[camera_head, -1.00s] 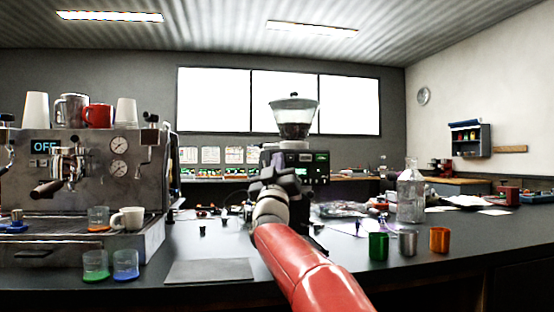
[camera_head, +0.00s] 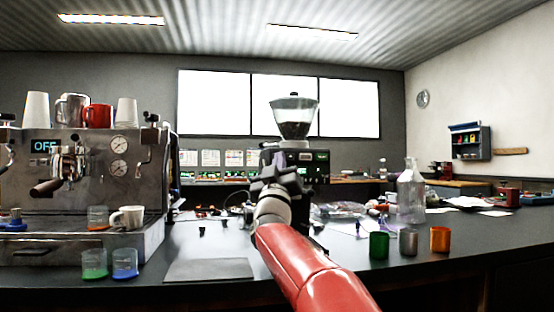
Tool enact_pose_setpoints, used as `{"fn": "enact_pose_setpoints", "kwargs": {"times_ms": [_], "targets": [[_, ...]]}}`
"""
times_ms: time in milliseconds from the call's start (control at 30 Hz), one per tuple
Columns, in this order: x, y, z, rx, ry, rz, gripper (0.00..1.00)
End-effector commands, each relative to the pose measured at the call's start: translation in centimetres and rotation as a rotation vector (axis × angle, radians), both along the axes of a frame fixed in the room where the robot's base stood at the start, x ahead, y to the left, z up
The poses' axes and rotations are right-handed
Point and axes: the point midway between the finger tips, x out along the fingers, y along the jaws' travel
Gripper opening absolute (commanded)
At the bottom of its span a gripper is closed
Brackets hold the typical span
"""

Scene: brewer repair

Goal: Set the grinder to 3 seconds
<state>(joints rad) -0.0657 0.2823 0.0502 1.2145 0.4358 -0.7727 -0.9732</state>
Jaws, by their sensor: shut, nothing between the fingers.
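The grinder (camera_head: 294,124) stands on the counter in the middle of the view, with a clear hopper of beans on top. Its dark front panel carries small green displays and buttons (camera_head: 320,157); the digits are too small to read. My gripper (camera_head: 276,165) is at the left part of the grinder's front, in front of the panel, and hides much of it. It is shut and holds nothing. I cannot tell whether its fingertips touch the panel. My red arm reaches up to it from the bottom of the picture.
An espresso machine (camera_head: 90,185) reading OFF stands at the left with cups on top. A grey mat (camera_head: 209,270) lies on the counter (camera_head: 330,275). Green, grey and orange cups (camera_head: 440,239) and a glass bottle (camera_head: 411,195) stand at the right.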

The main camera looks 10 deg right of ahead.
Motion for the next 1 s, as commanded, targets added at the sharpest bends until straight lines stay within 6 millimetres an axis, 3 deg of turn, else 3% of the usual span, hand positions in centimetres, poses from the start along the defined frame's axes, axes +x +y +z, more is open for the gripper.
{"fn": "enact_pose_setpoints", "kwargs": {"times_ms": [500,1000], "targets": [[-4.7,0.0,-0.1,-0.001,-0.002,0.0,0.0],[-4.9,0.0,0.0,0.0,-0.001,0.0,0.0]]}}
